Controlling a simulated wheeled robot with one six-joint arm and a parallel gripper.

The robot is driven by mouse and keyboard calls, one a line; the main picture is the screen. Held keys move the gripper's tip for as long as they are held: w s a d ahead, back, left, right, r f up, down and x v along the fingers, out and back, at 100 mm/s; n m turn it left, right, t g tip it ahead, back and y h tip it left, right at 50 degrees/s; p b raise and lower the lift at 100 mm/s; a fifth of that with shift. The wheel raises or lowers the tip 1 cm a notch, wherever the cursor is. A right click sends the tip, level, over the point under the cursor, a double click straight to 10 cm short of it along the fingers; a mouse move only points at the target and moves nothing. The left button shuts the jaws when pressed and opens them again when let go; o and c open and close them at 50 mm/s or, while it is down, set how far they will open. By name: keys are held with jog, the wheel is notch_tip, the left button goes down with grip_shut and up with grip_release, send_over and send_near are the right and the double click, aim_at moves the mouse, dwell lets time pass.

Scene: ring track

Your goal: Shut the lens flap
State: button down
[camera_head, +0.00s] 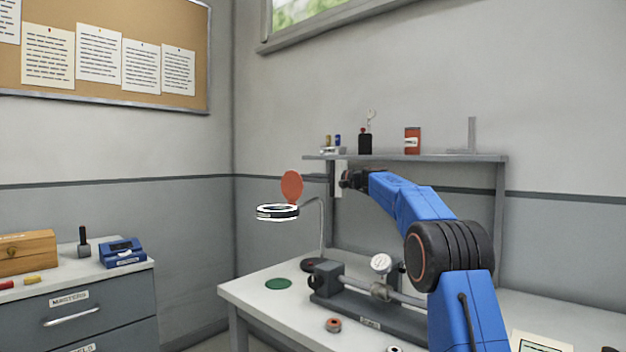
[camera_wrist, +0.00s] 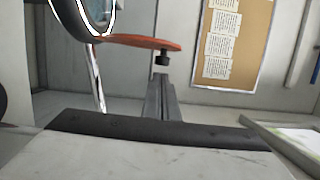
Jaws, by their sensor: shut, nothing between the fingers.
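The lens flap (camera_head: 291,186) is an orange-red disc standing up, open, at the back of the white-rimmed magnifier ring (camera_head: 277,212), which is held on a thin bent stand (camera_head: 322,225). In the wrist view, which is rolled on its side, the flap (camera_wrist: 135,41) shows nearly edge-on with a small dark knob (camera_wrist: 162,59) on its near face. The lens ring (camera_wrist: 95,15) is cut off at the top left. My gripper (camera_head: 333,178) is to the right of the flap. In the wrist view my gripper's fingers (camera_wrist: 160,84) are shut and empty, pointing towards the knob; I cannot tell whether they touch.
A shelf (camera_head: 420,157) with small jars stands behind my arm. The workbench (camera_head: 255,300) below holds a bench gauge (camera_head: 365,310), a green disc (camera_head: 278,284) and small rings. A drawer cabinet (camera_head: 100,310) is at left. The air left of the lens is free.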

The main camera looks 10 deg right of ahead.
jog(key=shift+s+a, duration=0.25)
jog(key=shift+a, duration=0.1)
dwell(0.3)
jog(key=s+a+f+n+h, duration=0.1)
jog(key=s+a+n, duration=0.1)
jog(key=a+n, duration=0.1)
jog(key=s+a+f+n+h, duration=0.1)
jog(key=s+a+n+h, duration=0.1)
jog(key=n, duration=0.4)
jog(key=s+a+f+n+h, duration=0.1)
jog(key=s+a+n, duration=0.3)
jog(key=a+n, duration=0.1)
jog(key=shift+s+a+f, duration=0.15)
jog(key=shift+a, duration=0.25)
jog(key=shift+s+a+f, duration=0.1)
jog(key=shift+a, duration=0.25)
jog(key=shift+a+f+n+t+h, duration=0.1)
jog(key=shift+f+n+t+h, duration=0.2)
jog(key=shift+n, duration=0.1)
jog(key=shift+s+a+f, duration=0.2)
jog(key=shift+s+f, duration=0.05)
jog(key=shift+f, duration=0.2)
